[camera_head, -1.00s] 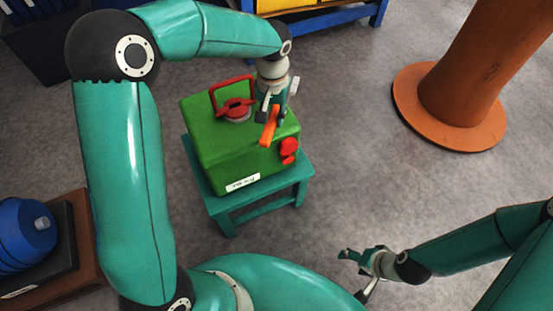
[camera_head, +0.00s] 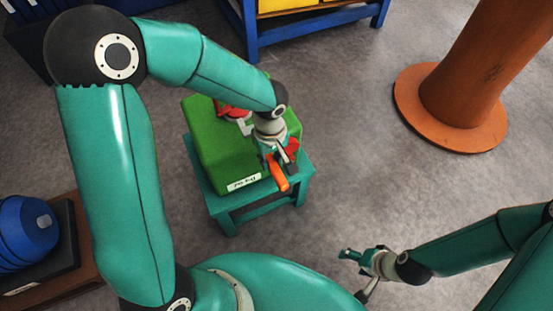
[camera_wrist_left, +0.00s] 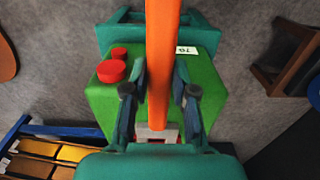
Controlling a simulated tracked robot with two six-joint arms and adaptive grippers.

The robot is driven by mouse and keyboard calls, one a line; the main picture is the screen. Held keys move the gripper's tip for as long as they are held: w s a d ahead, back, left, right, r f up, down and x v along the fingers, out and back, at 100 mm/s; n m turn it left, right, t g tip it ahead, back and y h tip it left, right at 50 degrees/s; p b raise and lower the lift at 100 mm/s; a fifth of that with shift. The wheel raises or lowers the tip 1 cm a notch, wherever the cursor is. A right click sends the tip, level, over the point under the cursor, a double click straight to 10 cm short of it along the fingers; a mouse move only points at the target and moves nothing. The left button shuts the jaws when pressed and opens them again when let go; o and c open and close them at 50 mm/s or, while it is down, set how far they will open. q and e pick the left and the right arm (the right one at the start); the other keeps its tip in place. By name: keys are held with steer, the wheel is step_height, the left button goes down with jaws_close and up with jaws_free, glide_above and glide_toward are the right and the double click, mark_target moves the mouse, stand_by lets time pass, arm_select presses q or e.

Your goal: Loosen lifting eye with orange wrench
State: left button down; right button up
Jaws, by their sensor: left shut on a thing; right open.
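A green casting (camera_head: 208,140) with a white label sits on a teal stool (camera_head: 250,212). The red lifting eye (camera_head: 228,110) on its top is mostly hidden by my left arm in the head view. My left gripper (camera_head: 275,166) is shut on the orange wrench (camera_head: 279,178), over the casting's near right edge. In the left wrist view the wrench (camera_wrist_left: 161,55) runs between the fingers (camera_wrist_left: 160,108), and a red part shows below its end. I cannot tell whether they touch. My right gripper (camera_head: 356,268) is open and empty, away from the casting at the lower right.
Red round knobs (camera_wrist_left: 110,70) are on the casting's side. An orange-brown column (camera_head: 460,90) stands at the right. A blue rack with yellow bins (camera_head: 285,4) is at the back. A blue round weight (camera_head: 25,232) lies at the left. Grey floor is clear right of the stool.

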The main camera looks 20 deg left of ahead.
arm_select(q)
steer(key=shift+f+b, duration=0.3)
steer(key=shift+b, duration=0.3)
step_height(320, 180, down, 6)
steer(key=b, duration=0.7)
steer(key=w+a+p, duration=0.1)
steer(key=w+a, duration=0.3)
steer(key=a, duration=0.1)
steer(key=shift+w+a, duration=0.2)
steer(key=shift+w, duration=0.15)
steer(key=shift+f, duration=0.1)
steer(key=shift+w, duration=0.1)
steer(key=shift+w+d+n+b, duration=0.35)
steer(key=shift+w+d+n, duration=0.15)
steer(key=shift+w+d, duration=0.15)
steer(key=shift+w, duration=0.15)
